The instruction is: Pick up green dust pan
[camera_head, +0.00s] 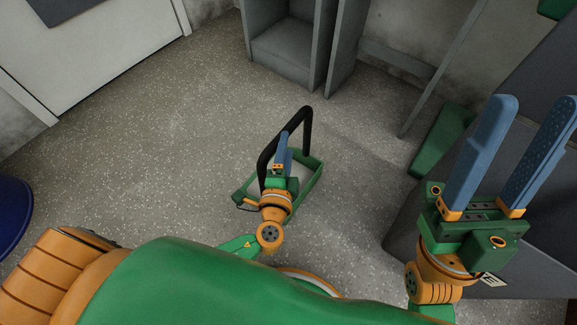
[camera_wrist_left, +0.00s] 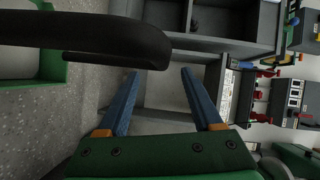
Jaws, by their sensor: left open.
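The green dust pan (camera_head: 313,182) stands on the speckled floor in the middle of the head view, with a tall black handle (camera_head: 306,130) arching over it. My left gripper (camera_head: 283,138) is at the pan, its blue fingers close to the handle. In the left wrist view my left gripper (camera_wrist_left: 159,72) is open, with nothing visible between its fingers. There the black handle (camera_wrist_left: 110,38) crosses the upper left in front of the fingers, and part of the green pan (camera_wrist_left: 52,70) shows at the left edge. My right gripper (camera_head: 530,105) is open and empty at the right.
A grey open cabinet (camera_head: 285,50) stands at the back. A dark grey block (camera_head: 405,225) is beside my right arm, with a green part (camera_head: 440,140) near it. A blue round object (camera_head: 12,210) is at the left edge. The floor left of the pan is clear.

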